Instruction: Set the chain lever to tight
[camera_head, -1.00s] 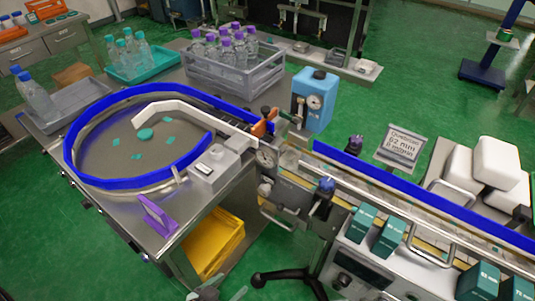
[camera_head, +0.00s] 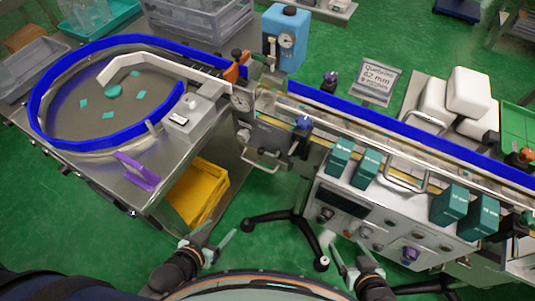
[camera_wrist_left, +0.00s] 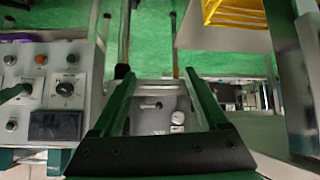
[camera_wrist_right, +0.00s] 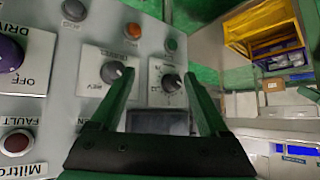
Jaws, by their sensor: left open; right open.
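I cannot pick out the chain lever with certainty. The control panel (camera_head: 350,215) on the conveyor's front carries several knobs and a dark display; its lettering is too small in the head view. The right wrist view shows this panel close up, with a black pointer knob (camera_wrist_right: 118,73) marked REV, another black knob (camera_wrist_right: 171,82) and a purple DRIVE knob (camera_wrist_right: 10,54) at OFF. My left gripper (camera_head: 218,240) is open and empty, low in front of the yellow crate and panel. My right gripper (camera_head: 350,258) is open and empty, in front of the panel, apart from it.
The conveyor (camera_head: 400,150) with a blue guide rail runs rightward from the round turntable (camera_head: 70,125). A black-legged stand (camera_head: 280,215) is on the floor between my grippers. A yellow crate (camera_head: 200,190) sits under the turntable table. Teal boxes (camera_head: 450,203) stand along the panel's top.

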